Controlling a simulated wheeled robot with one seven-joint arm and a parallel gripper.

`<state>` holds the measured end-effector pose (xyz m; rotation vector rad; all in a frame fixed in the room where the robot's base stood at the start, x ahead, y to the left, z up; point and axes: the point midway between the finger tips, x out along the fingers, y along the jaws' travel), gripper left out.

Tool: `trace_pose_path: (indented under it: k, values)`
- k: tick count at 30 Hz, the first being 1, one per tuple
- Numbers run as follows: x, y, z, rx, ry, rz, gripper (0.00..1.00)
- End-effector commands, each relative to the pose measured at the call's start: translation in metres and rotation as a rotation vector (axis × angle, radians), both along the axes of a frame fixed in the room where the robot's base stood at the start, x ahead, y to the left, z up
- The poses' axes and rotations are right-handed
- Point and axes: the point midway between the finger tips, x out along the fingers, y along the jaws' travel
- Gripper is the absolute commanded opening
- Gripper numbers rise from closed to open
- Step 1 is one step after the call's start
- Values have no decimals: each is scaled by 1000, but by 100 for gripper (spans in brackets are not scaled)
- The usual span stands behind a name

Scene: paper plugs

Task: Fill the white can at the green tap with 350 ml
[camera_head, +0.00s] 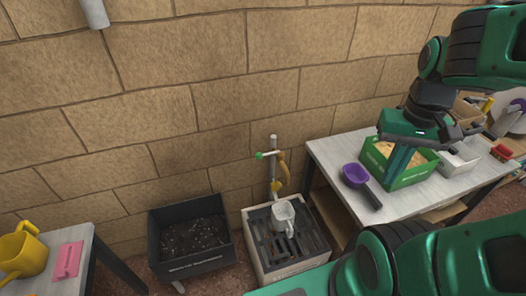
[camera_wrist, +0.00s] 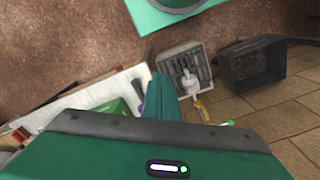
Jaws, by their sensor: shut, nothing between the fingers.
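The white can (camera_head: 284,213) stands on the dark grate of a pale drain box (camera_head: 262,268), below the tap. It also shows in the wrist view (camera_wrist: 190,82). The tap (camera_head: 273,160) is a grey pipe against the wall with a green knob (camera_head: 259,155) at its left and orange and yellow parts at its right. The green knob also shows in the wrist view (camera_wrist: 231,122). My gripper (camera_head: 391,182) is shut and empty, over the right table in front of the green box, well right of the can and tap. Water in the can cannot be seen.
The right table (camera_head: 335,160) holds a purple scoop (camera_head: 356,175), a green box (camera_head: 420,172) and a white tray (camera_head: 460,162). A black bin of soil (camera_head: 155,240) stands left of the drain box. A yellow watering can (camera_head: 25,255) and pink item (camera_head: 68,260) are at far left.

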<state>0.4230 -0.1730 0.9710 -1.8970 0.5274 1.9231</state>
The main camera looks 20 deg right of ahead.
Motion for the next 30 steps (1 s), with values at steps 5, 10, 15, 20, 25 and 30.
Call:
trace_pose_path:
  k: [5, 10, 15, 20, 25, 30]
  values:
    - [38, -9, -9, -10, -53, 71, 0]
    - [113, 4, -32, 1, -160, 205, 0]
    - [190, 35, -59, 48, -293, 324, 0]
    - [251, 71, -83, 111, -417, 395, 0]
    - [292, 104, -100, 172, -516, 429, 0]
    - [310, 120, -106, 203, -566, 437, 0]
